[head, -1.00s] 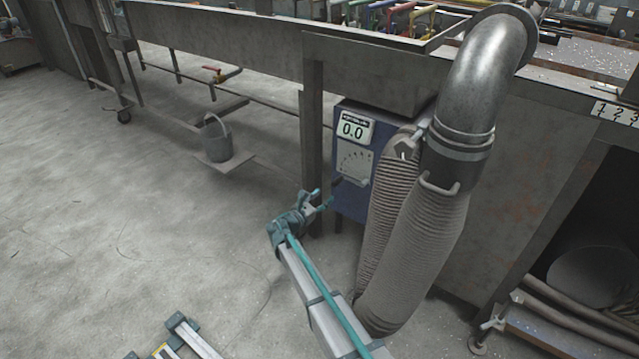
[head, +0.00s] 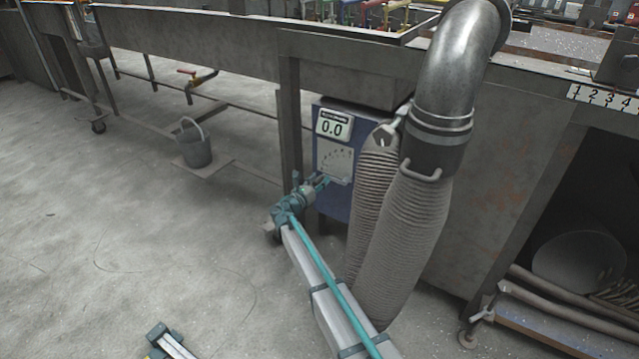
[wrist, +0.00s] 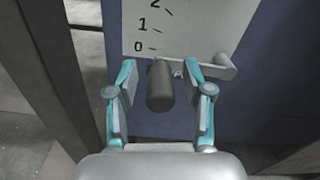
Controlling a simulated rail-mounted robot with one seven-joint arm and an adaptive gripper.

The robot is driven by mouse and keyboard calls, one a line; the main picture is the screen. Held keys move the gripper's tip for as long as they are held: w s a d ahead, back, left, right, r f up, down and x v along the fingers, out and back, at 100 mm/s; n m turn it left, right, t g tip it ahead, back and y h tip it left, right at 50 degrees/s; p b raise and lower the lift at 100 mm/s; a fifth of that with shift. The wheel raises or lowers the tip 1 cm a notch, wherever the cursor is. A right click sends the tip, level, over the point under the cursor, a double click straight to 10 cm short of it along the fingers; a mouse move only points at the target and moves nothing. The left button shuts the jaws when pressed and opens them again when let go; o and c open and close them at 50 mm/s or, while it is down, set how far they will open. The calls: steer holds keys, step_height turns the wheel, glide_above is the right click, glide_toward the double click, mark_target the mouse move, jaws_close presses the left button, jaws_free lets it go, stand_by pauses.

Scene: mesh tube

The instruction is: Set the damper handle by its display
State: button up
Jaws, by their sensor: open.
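The damper handle (wrist: 160,86) is a dark grey grip on a light lever that runs right to a pivot in front of a white scale plate (wrist: 145,22). The grip lies close to the 0 mark; 1 and 2 are above it. My gripper (wrist: 165,92) is open, with its teal fingers on either side of the grip and gaps on both sides. In the head view my gripper (head: 318,184) is at the lower part of the blue box (head: 333,205), covering the handle.
A ribbed grey hose (head: 405,235) and metal duct (head: 455,75) stand just right of the box. A table leg (head: 290,130) stands just left of it.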

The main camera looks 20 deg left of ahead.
steer(key=shift+w, duration=0.35)
steer(key=shift+c, duration=0.2)
jaws_close()
